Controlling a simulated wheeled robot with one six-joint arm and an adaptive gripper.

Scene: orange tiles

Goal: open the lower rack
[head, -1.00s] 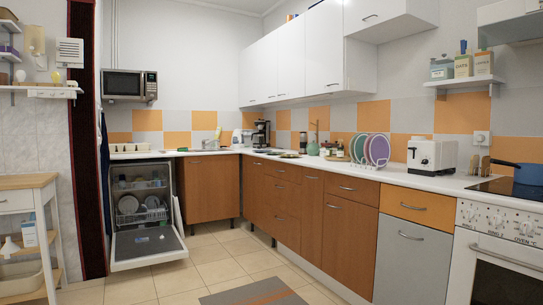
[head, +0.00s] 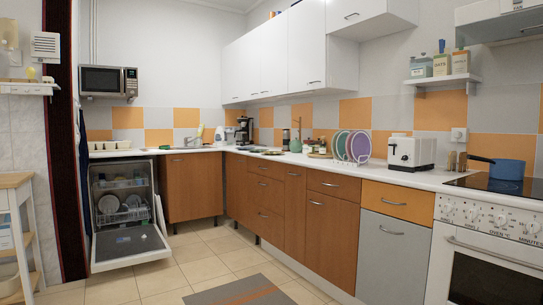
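The dishwasher stands open under the counter at the left in the head view, its door (head: 130,244) swung down and tilted a little above the floor. The lower rack (head: 124,217) is inside the dishwasher cavity, behind the door, and holds several plates (head: 108,204). An upper rack (head: 122,183) shows above it with small items. The lower rack appears pushed in, with no part of it out over the door. My gripper is not in view.
The tiled floor (head: 205,255) before the dishwasher is clear. A striped rug (head: 240,290) lies at the front. A wooden trolley (head: 15,235) stands at the left. Cabinets and an oven (head: 490,260) line the right.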

